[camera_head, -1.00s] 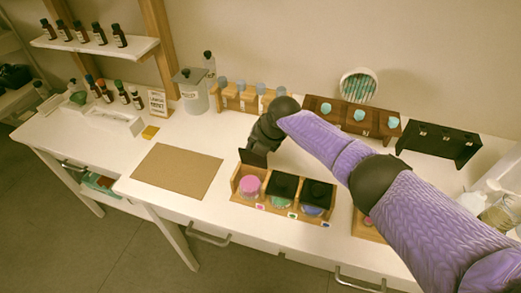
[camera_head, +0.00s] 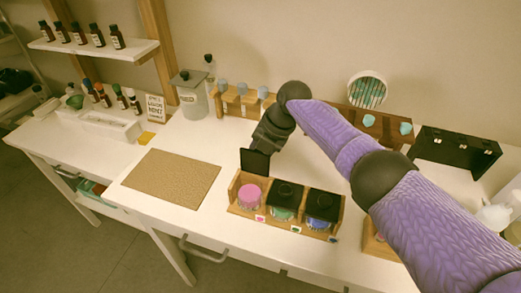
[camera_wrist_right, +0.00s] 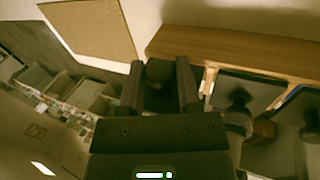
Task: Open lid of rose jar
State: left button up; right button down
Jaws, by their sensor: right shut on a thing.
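The pink jar (camera_head: 249,195), which I take to be the rose jar, sits in the left compartment of a wooden rack (camera_head: 283,228). Its square black lid (camera_head: 255,163) stands upright at the back of that compartment, so the pink contents show. My right gripper (camera_head: 262,146) is behind the raised lid and shut on its knob. In the right wrist view the two fingers (camera_wrist_right: 160,75) close around the dark knob; the fingertips are partly hidden in the head view. My left gripper is not in view.
The green jar (camera_head: 282,211) and blue jar (camera_head: 318,213) have black lids lying closed. A brown mat (camera_head: 172,179) lies to the left with clear table around it. Behind are a bottle rack (camera_head: 240,102) and a black stand (camera_head: 455,150).

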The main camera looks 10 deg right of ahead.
jog(key=c, duration=0.7)
grip_release()
jog(key=shift+f, duration=0.1)
jog(key=shift+o, duration=1.9)
pick_arm(q)
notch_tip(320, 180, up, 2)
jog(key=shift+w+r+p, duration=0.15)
jog(key=shift+p, duration=0.95)
pick_arm(e)
jog(key=v, duration=1)
jog(key=shift+f, duration=0.1)
